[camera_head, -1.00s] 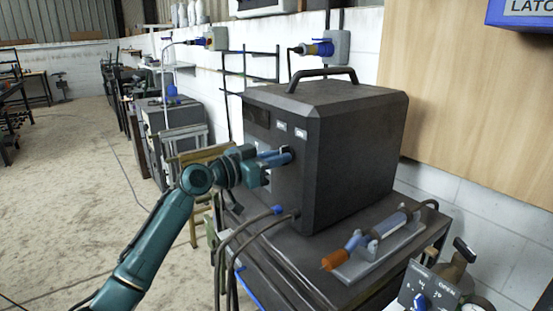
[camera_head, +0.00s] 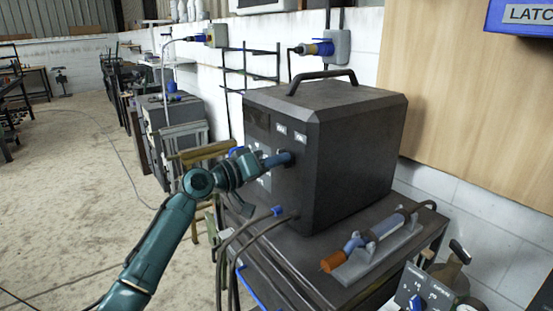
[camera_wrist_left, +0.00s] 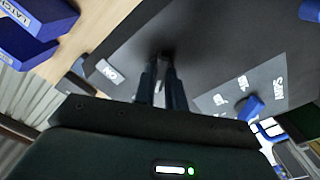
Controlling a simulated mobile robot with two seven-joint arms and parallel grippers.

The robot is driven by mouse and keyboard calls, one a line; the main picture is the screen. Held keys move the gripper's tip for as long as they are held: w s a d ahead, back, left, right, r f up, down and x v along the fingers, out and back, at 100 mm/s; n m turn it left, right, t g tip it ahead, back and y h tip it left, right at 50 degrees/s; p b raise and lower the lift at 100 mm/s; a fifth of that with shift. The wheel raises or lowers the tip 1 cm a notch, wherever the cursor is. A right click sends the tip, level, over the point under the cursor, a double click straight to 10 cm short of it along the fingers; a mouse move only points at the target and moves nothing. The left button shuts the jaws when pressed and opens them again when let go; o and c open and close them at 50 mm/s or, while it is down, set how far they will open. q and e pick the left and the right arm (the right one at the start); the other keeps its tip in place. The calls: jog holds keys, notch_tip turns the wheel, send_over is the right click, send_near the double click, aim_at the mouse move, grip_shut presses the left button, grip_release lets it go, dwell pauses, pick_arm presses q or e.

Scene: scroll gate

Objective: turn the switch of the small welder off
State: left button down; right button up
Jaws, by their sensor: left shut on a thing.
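The welder (camera_head: 355,150) is a dark grey box with a black top handle, standing on a dark cart. My left gripper (camera_head: 286,158) is at its front face, fingers together, below two small white labels (camera_head: 290,131). In the left wrist view the closed fingertips (camera_wrist_left: 166,62) meet at a small dark part on the panel, which looks like the switch; the fingers mostly hide it. A white "ON" label (camera_wrist_left: 107,71) is to the left of the fingers there. A blue knob (camera_wrist_left: 249,106) on a grey marked plate is to the right. My right gripper is not in view.
Cables with a blue connector (camera_head: 278,210) come out of the welder's lower front. A labelled grey control box (camera_head: 423,291) is at the lower right. The floor at left is mostly clear.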

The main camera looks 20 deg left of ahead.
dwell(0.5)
pick_arm(q)
jog(key=c, duration=1.5)
grip_release()
jog(key=shift+o, duration=0.2)
jog(key=b+v, duration=0.3)
jog(key=v, duration=1)
